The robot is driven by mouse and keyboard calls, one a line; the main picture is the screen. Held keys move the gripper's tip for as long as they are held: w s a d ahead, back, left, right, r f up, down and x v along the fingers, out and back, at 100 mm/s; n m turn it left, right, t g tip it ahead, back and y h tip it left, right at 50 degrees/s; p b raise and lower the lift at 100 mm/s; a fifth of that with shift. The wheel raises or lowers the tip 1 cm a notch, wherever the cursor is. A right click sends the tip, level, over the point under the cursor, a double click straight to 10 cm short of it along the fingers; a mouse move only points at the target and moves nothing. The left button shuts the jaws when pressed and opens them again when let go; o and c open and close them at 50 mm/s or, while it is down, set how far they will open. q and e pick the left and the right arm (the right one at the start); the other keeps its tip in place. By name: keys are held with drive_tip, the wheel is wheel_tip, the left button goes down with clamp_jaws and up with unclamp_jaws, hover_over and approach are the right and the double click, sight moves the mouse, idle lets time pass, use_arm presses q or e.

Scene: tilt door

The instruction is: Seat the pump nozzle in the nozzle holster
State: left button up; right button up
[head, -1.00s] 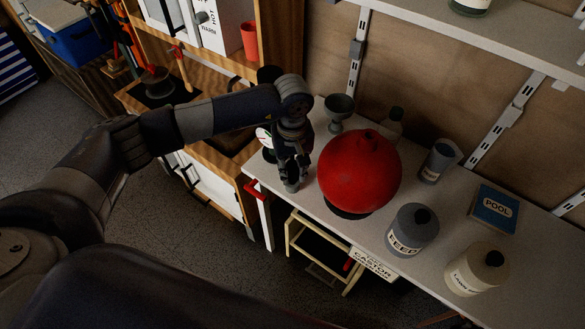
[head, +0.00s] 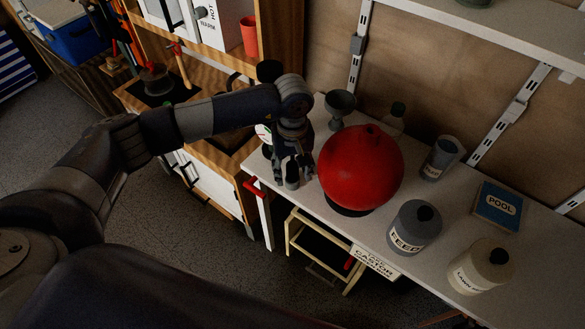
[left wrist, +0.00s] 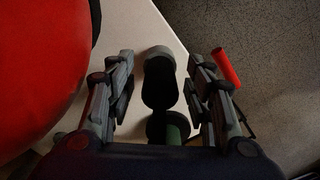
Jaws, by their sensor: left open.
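My left gripper (head: 292,172) is open above the left end of the white table, pointing down. Its spread fingers also show in the left wrist view (left wrist: 165,95). Between them is a dark grey, rounded upright piece (left wrist: 160,65), with a gap to the fingers on both sides. I cannot tell whether this piece is the pump nozzle or its holster. A white round gauge (head: 264,134) shows just behind the gripper, partly hidden by my arm. I cannot pick out the nozzle and holster as separate things. My right gripper is not in view.
A large red ball (head: 360,168) stands close right of the gripper. A grey goblet (head: 340,108) stands behind it. Several bottles and a blue box (head: 497,205) are at the right. A red handle (head: 253,185) sticks out at the table's left edge. A cream frame (head: 310,240) stands below.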

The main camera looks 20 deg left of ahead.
use_arm(q)
wheel_tip(320, 180, up, 12)
idle(0.5)
drive_tip(key=shift+f, duration=0.1)
idle(0.4)
